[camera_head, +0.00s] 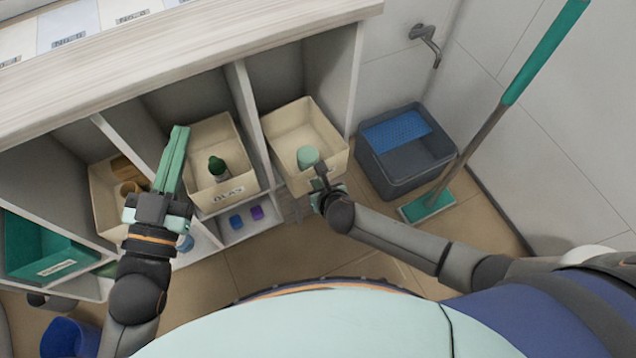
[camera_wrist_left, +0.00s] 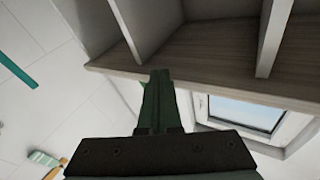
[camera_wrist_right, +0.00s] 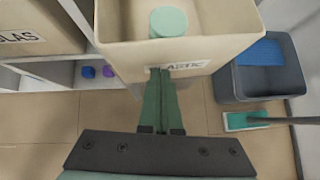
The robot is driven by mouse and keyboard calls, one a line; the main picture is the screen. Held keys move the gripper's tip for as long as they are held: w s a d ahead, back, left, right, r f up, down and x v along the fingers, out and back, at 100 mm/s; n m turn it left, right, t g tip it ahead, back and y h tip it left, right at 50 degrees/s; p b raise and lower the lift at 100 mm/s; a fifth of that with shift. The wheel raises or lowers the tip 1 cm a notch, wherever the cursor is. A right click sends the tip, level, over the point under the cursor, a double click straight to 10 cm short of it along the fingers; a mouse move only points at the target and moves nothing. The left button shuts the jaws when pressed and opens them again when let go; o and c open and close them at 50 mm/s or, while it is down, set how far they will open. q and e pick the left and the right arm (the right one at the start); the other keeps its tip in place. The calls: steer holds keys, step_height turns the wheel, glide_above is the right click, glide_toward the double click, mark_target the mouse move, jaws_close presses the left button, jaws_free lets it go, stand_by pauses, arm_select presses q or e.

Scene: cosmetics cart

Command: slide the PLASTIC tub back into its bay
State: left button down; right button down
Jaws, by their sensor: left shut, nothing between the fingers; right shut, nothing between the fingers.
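The PLASTIC tub (camera_head: 283,133) is a cream open box in the right-hand bay, with its front sticking out past the shelf dividers. A pale green round container (camera_head: 308,156) is inside it. My right gripper (camera_head: 321,170) is shut and empty at the tub's front wall. In the right wrist view, its fingertips (camera_wrist_right: 160,72) cover part of the label on the tub (camera_wrist_right: 122,58); whether they touch is unclear. My left gripper (camera_head: 180,130) is shut and empty, raised in front of the shelf to the left. The left wrist view shows its fingers (camera_wrist_left: 158,76) near a wooden shelf edge.
The GLAS tub (camera_head: 238,188) with a dark green bottle (camera_head: 217,166) sits in the bay to the left. A grey bin (camera_head: 398,178) and a mop (camera_head: 430,205) stand to the right. Small blue and purple items (camera_head: 246,215) lie in a lower compartment.

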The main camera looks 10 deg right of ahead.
mark_target(307, 161)
steer(key=shift+w, duration=0.1)
